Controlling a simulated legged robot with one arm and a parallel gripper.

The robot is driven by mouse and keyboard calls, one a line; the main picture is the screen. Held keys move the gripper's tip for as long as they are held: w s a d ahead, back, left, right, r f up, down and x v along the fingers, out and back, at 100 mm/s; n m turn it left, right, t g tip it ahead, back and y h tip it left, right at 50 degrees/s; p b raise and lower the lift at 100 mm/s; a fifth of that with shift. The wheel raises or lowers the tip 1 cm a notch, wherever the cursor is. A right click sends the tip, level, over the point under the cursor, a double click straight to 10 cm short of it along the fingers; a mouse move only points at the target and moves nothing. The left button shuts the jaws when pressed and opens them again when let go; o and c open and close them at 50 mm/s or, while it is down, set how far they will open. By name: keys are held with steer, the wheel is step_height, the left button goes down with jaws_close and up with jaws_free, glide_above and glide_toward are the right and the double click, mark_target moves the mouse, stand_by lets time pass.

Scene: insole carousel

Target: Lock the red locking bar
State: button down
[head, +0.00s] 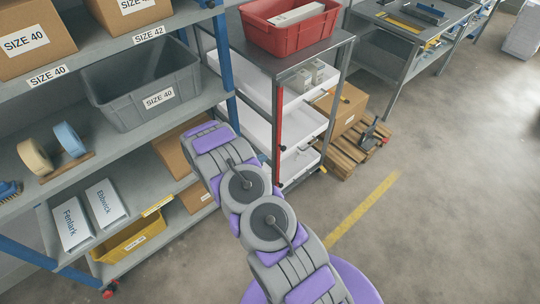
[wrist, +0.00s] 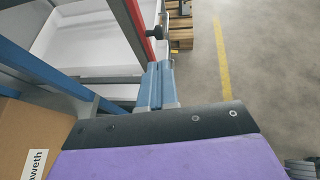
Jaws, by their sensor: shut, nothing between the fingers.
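The red locking bar (head: 279,121) runs upright along the front corner post of the grey cart with white trays. In the wrist view the red bar (wrist: 139,24) slants down at upper centre, with a black knob (wrist: 154,32) beside its lower part. My gripper (wrist: 159,66) shows as two blue-grey fingers side by side, shut and empty. The fingertips lie just below the knob in the picture; I cannot tell whether they touch the bar. In the head view my fingertips cannot be made out; my arm reaches toward the gap between shelf and cart.
A blue-posted shelf with a grey bin (head: 145,92) and boxes stands close on the left. A red crate (head: 290,30) sits on the cart's top. A wooden pallet (head: 349,150) with a cardboard box is right of the cart. Open floor lies right, with a yellow line (head: 362,213).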

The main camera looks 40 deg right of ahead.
mark_target(282, 149)
steer(key=b+x, duration=0.3)
steer(key=x, duration=0.9)
steer(key=shift+w+d+f, duration=0.1)
steer(key=shift+d+f, duration=0.05)
steer(key=shift+d, duration=0.1)
steer(key=shift+a, duration=0.15)
